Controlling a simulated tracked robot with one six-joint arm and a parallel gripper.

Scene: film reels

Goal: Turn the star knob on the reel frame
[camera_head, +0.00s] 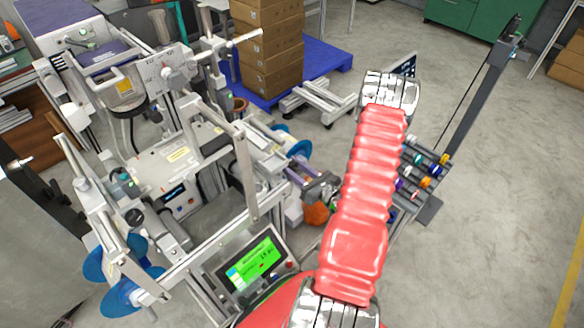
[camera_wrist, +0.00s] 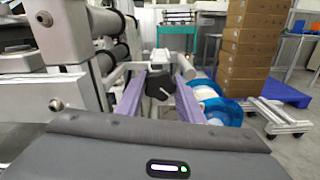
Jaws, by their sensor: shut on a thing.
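The star knob (camera_wrist: 160,88) is a black lobed knob near the middle of the wrist view, on a pale fitting of the reel frame. My gripper (camera_wrist: 162,80) has its two purple fingers on either side of the knob, shut on it. In the head view my gripper (camera_head: 293,166) reaches into the right side of the reel frame (camera_head: 240,165), beside a blue reel (camera_head: 297,145). The knob cannot be made out there. The blue reel (camera_wrist: 210,98) also shows just right of the fingers in the wrist view.
A screen with a green display (camera_head: 254,262) stands at the frame's front. Blue reels (camera_head: 118,285) hang at lower left. Stacked cartons (camera_head: 270,45) rest on a blue pallet (camera_head: 325,55) behind. A rack of coloured rolls (camera_head: 425,170) is right of my arm. Open floor lies farther right.

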